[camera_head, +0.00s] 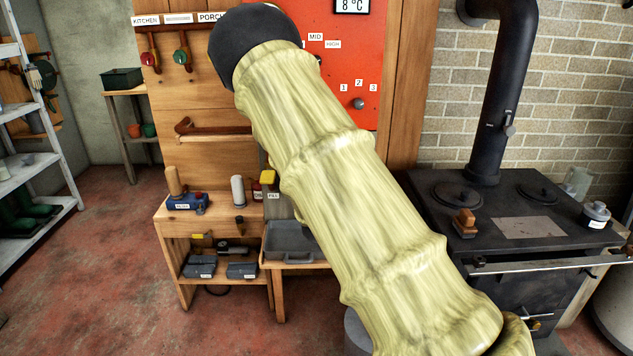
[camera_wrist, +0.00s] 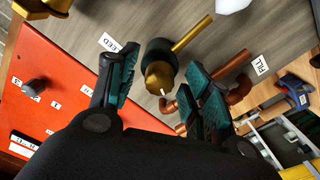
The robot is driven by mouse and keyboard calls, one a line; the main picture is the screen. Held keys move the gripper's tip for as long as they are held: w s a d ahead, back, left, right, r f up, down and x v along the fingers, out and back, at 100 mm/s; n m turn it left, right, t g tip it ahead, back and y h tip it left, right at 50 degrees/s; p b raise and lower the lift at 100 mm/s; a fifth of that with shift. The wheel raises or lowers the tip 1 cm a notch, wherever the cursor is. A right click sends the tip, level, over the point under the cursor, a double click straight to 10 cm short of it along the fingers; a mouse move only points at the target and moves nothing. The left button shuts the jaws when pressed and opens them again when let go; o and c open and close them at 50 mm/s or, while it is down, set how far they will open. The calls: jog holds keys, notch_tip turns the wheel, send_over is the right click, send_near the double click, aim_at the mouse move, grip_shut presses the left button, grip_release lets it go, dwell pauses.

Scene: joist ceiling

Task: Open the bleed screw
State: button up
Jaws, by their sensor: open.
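The bleed screw, a brass fitting (camera_wrist: 158,76) with a dark collar and a short white mark, sits on a grey wood-grain panel in the wrist view. A label reading "EED" (camera_wrist: 110,42), its start cut off, is beside it. A brass rod (camera_wrist: 192,34) sticks out at its upper right. My gripper (camera_wrist: 160,82) is open, its teal-padded fingers on either side of the fitting. I cannot tell whether they touch it. In the head view my arm hides this fitting and the gripper.
A "FILL" label (camera_wrist: 260,66) and bent copper pipes (camera_wrist: 238,92) are close to the right finger. A red panel (camera_wrist: 50,90) with a knob is at left. In the head view, a black stove (camera_head: 470,215) stands at right and a wooden bench (camera_head: 185,222) below the board.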

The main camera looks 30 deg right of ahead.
jog(key=v, duration=1.1)
jog(key=shift+s, duration=0.25)
